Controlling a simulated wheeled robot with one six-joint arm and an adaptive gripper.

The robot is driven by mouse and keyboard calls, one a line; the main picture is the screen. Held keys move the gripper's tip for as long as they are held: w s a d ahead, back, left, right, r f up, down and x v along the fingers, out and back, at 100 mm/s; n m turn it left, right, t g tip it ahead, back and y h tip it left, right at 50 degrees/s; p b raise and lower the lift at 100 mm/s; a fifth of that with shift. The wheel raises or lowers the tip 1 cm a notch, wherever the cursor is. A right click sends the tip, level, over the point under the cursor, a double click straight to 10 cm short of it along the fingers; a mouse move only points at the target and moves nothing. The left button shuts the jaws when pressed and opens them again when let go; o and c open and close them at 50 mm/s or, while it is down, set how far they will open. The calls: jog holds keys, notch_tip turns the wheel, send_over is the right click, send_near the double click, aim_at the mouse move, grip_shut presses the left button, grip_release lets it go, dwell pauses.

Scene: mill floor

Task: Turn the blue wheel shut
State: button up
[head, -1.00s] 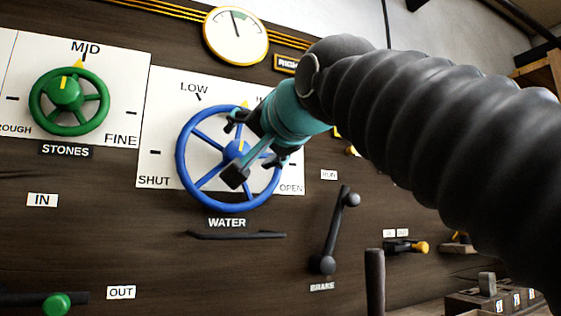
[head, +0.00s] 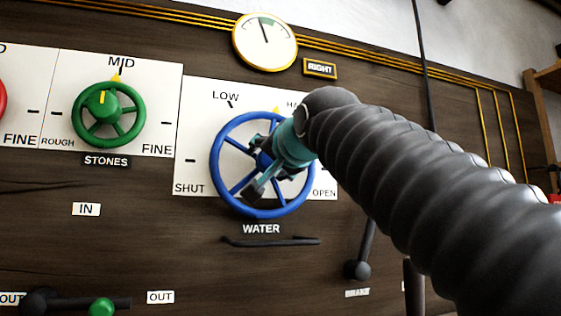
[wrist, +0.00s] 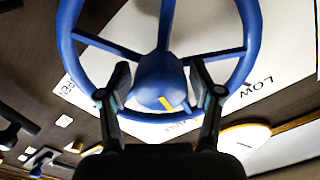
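The blue wheel (head: 219,185) is mounted on a white plate marked SHUT at left, LOW at upper left and OPEN at right, above a WATER label. It has several spokes and a round hub, which my gripper partly covers in the head view. In the wrist view the blue wheel (wrist: 250,35) fills the upper middle, and a yellow mark shows on its hub. My gripper (head: 264,170) is at the wheel's middle. In the wrist view my gripper (wrist: 160,82) is open, one finger on each side of the hub; contact cannot be told.
A green wheel (head: 138,128) marked STONES is to the left, with part of a red one (head: 2,98) beyond it. A gauge (head: 265,42) sits above. A dark bar (head: 270,242) lies below the blue wheel, and the brake lever (head: 358,269) is at lower right.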

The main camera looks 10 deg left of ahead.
jog(key=c, duration=0.7)
jog(key=shift+c, duration=0.2)
jog(key=shift+r+n, duration=0.1)
jog(key=shift+n, duration=0.3)
jog(key=n+p, duration=0.1)
jog(key=n, duration=0.1)
jog(key=shift+n+p, duration=0.3)
jog(key=shift+n, duration=0.1)
jog(key=n+p, duration=0.1)
jog(key=n, duration=0.2)
jog(key=shift+n, duration=0.4)
jog(key=n+p, duration=0.2)
jog(key=n, duration=0.4)
jog(key=n+p, duration=0.2)
jog(key=n, duration=0.4)
jog(key=shift+h, duration=0.3)
jog(key=shift+n, duration=0.3)
jog(key=o, duration=1.2)
jog(key=shift+c, duration=0.2)
